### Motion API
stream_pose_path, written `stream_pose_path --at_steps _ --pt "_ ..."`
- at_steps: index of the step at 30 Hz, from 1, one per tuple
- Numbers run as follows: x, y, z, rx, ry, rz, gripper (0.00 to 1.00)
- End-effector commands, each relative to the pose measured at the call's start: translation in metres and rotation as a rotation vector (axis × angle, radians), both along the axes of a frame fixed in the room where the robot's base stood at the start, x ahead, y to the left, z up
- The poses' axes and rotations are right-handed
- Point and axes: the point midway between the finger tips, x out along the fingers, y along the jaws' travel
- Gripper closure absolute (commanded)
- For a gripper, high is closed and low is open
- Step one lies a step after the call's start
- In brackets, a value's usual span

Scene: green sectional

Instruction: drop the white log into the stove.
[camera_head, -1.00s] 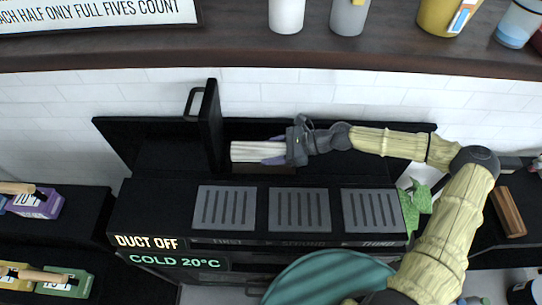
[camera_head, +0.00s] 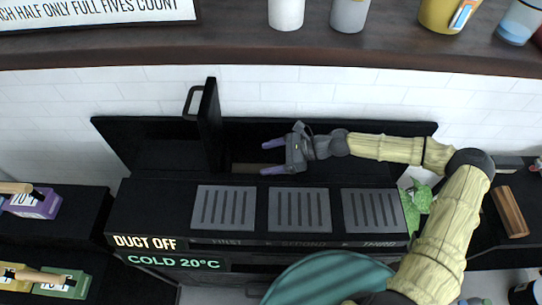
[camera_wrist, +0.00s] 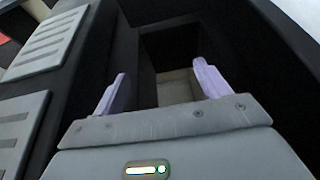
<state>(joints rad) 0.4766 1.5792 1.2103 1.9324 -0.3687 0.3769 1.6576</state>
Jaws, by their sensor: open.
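The black stove (camera_head: 150,205) stands below the shelf, with its hatch lid (camera_head: 210,120) upright beside an opening. My gripper (camera_head: 265,157) is open and empty, just right of the lid and above the opening, its purple fingers pointing left. In the wrist view, my gripper (camera_wrist: 160,72) has its fingers apart over a dark rectangular shaft. A pale beige surface (camera_wrist: 178,85) shows down inside it; I cannot tell whether it is the white log or the shaft's lining. The white log is not clearly seen in either view.
Several grey slotted plates (camera_head: 299,210) cover the stove's front top. A dark shelf (camera_head: 230,45) with cups runs above. A brown wooden block (camera_head: 509,211) lies at the right. Purple and green boxes (camera_head: 65,282) sit at the left.

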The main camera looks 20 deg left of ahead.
Motion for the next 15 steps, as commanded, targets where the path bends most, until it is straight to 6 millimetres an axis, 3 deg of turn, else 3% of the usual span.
stream_pose_path --at_steps 8,15 --pt "0.001 -0.002 0.000 -0.001 0.000 -0.001 0.25" --pt "0.009 -0.023 0.009 -0.002 -0.002 -0.005 0.25"
